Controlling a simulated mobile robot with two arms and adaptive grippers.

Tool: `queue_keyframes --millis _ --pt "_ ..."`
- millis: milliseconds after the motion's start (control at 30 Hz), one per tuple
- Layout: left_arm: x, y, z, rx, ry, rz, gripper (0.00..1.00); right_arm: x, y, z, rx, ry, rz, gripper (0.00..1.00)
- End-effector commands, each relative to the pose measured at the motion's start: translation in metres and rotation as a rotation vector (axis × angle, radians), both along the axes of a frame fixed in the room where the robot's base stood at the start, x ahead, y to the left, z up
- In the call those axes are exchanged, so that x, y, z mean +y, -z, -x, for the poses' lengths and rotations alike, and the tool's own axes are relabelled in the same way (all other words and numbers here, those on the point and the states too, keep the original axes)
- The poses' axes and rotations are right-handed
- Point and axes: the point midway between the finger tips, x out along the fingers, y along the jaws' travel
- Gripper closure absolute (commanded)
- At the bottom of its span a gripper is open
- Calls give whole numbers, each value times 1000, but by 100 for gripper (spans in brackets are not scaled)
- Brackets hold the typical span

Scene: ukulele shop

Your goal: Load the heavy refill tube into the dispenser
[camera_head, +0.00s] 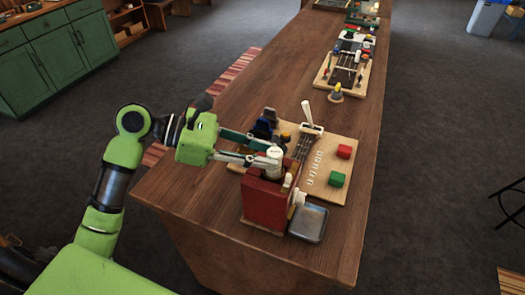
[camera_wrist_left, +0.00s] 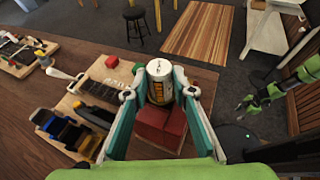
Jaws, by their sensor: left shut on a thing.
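The refill tube (camera_head: 274,157) is a white cylinder, upright at the top of the red dispenser (camera_head: 263,205). My left gripper (camera_head: 268,153) reaches in from the left and is shut on the tube. In the left wrist view, the tube (camera_wrist_left: 159,82) shows a white round top and a yellowish label between the fingers. The red dispenser (camera_wrist_left: 160,125) lies below it. I cannot tell whether the tube's lower end is inside the dispenser or just above it. A green arm at the right of the left wrist view looks like my right one; its gripper (camera_wrist_left: 246,106) is small and unclear.
A metal tray (camera_head: 309,223) sits at the dispenser's right foot. Behind is a wooden board (camera_head: 325,187) with a red block (camera_head: 344,151), a green block (camera_head: 336,180) and dark tools. More boards stand farther along the wooden counter (camera_head: 230,125). The counter's right edge strip is clear.

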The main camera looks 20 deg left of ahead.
Motion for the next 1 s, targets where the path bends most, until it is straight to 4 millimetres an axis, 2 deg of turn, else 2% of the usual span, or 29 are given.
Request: queue_keyframes --millis 767,800,833,1000 --pt "0 11 0 0 0 1 100 1 2 0 0 0 -1 60" --pt "0 12 0 0 0 1 74 0 2 0 0 0 -1 60" --pt "0 11 0 0 0 1 69 0 2 0 0 0 -1 60" --pt "0 11 0 0 0 1 69 1 2 0 0 1 -1 60"
